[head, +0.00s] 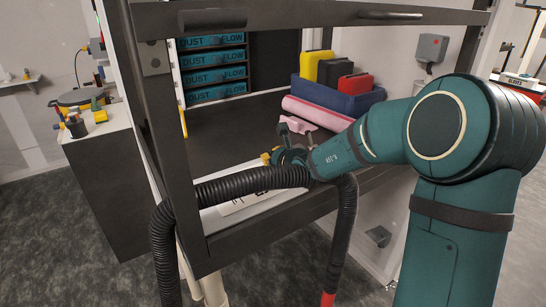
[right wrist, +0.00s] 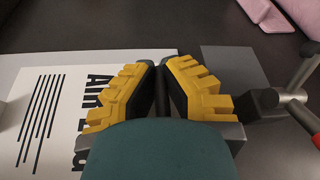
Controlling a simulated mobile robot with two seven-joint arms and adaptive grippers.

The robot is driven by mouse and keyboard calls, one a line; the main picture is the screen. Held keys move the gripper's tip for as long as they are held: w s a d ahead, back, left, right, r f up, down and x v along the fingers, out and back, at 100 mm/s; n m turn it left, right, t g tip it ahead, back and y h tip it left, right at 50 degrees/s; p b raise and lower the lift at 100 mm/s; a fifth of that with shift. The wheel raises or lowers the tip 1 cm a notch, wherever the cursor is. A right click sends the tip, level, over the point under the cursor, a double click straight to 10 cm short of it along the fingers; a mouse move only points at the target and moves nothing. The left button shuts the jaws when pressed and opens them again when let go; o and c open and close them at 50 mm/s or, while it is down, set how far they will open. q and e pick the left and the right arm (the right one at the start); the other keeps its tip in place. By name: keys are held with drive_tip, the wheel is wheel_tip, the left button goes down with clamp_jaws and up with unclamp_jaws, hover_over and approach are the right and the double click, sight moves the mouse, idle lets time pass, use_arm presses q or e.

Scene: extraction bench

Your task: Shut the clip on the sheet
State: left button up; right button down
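The white printed sheet (right wrist: 50,110) lies flat at the left of the right wrist view, with black lines and large lettering. It shows in the head view (head: 246,203) near the bench's front edge, partly behind a black hose. My right gripper (right wrist: 163,66) is over the sheet's right side, its yellow fingertips close together. A dark strip lies between the fingers; I cannot tell whether it is a held part or a gap. A metal lever with a red part (right wrist: 300,92) stands at the right; whether it belongs to the clip is unclear. My left gripper is not in view.
A ribbed black hose (head: 250,184) crosses the front opening of the dark frame. A pink roll (head: 318,112) and a blue bin (head: 343,101) with yellow, black and red cases lie behind.

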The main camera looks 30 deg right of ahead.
drive_tip(key=shift+s+a+f, duration=0.1)
drive_tip(key=shift+a+f, duration=0.1)
drive_tip(key=shift+f, duration=0.25)
drive_tip(key=c, duration=1)
unclamp_jaws()
drive_tip(key=shift+r, duration=0.2)
drive_tip(key=v, duration=1.1)
drive_tip(key=shift+s+r, duration=0.25)
drive_tip(key=shift+s, duration=0.1)
